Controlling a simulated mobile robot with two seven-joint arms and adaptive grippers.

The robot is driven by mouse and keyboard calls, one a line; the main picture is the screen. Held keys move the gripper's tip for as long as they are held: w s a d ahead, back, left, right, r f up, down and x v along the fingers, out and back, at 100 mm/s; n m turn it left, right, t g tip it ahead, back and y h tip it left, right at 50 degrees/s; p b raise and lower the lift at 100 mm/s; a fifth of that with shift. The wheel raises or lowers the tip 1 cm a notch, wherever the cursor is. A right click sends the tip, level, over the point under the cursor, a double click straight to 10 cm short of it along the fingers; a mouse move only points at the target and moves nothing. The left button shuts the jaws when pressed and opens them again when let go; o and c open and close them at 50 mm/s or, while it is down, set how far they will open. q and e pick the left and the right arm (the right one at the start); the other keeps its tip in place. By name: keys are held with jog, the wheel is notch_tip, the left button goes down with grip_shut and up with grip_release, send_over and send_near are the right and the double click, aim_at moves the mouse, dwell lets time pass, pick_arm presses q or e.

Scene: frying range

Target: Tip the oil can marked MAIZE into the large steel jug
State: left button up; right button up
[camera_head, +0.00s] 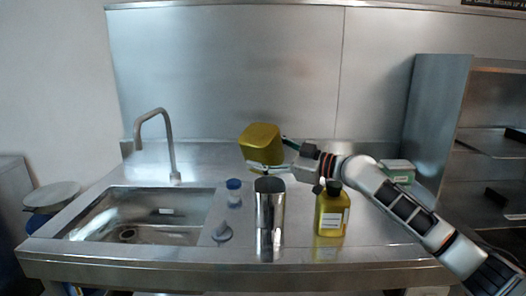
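My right gripper (270,160) is shut on a yellow-gold can (260,141) and holds it up in the air, strongly tilted. The can is above and slightly left of the tall steel jug (269,222), apart from it. Its neck and any marking cannot be made out, and no oil stream shows. The jug stands upright near the counter's front, its dark open top showing. A second yellow can (331,214) with a dark cap and white label stands upright right of the jug; its label is too small to read. My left gripper is not in view.
The steel counter (400,254) has a sink (100,213) and tall tap (172,150) at left. A blue-capped jar (233,194) and a grey knob-like item (221,233) sit left of the jug. A green-and-white box (398,170) stands behind my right arm. Shelves are far right.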

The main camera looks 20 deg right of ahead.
aim_at(264, 135)
jog(key=shift+r, duration=0.15)
jog(key=shift+r+p, duration=1.2)
jog(key=shift+r, duration=1.25)
